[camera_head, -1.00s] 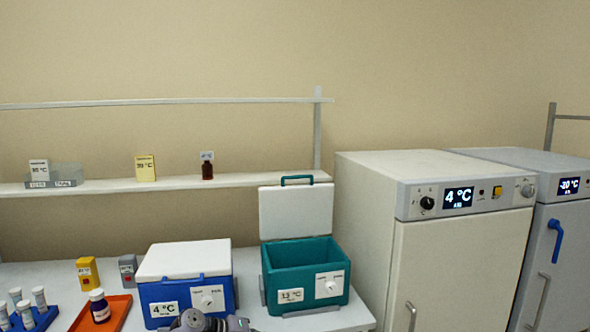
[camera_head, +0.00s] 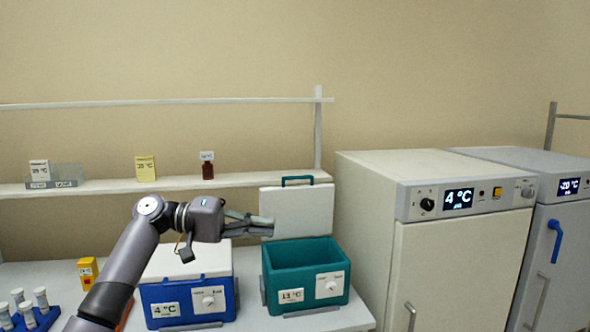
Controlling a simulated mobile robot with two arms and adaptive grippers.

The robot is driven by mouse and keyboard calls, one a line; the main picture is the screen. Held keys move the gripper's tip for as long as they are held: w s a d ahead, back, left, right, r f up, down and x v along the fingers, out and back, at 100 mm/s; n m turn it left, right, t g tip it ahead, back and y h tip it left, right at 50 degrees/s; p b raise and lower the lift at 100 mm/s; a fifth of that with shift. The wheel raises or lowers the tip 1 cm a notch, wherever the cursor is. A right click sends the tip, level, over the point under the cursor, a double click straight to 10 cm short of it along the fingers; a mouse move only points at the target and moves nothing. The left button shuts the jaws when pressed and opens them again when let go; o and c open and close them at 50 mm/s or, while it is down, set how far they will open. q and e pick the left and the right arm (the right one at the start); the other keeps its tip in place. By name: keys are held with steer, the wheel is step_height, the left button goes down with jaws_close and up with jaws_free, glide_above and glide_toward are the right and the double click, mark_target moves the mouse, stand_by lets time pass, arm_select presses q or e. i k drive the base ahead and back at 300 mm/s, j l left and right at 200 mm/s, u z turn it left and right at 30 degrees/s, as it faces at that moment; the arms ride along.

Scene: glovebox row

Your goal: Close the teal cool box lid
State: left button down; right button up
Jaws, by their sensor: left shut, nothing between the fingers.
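The teal cool box (camera_head: 275,290) stands open on the table, its inside in view. Its white lid (camera_head: 310,207) stands upright at the back edge, with a teal handle (camera_head: 297,180) on top. My left gripper (camera_head: 270,227) is shut and empty. It points right, with its fingertips at the lower left part of the lid, above the left side of the box opening. I cannot tell whether the fingertips touch the lid. My right gripper is not in view.
A blue cool box (camera_head: 190,293) with a white lid stands shut, left of the teal one. A shelf (camera_head: 110,188) with a brown bottle (camera_head: 207,165) and a yellow box (camera_head: 145,168) runs behind. A 4 °C cabinet (camera_head: 450,265) stands close on the right.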

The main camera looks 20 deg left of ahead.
mark_target(300, 211)
steer(key=i+j, duration=0.4)
steer(key=i, duration=0.2)
steer(key=i+j, duration=0.85)
steer(key=i, duration=0.3)
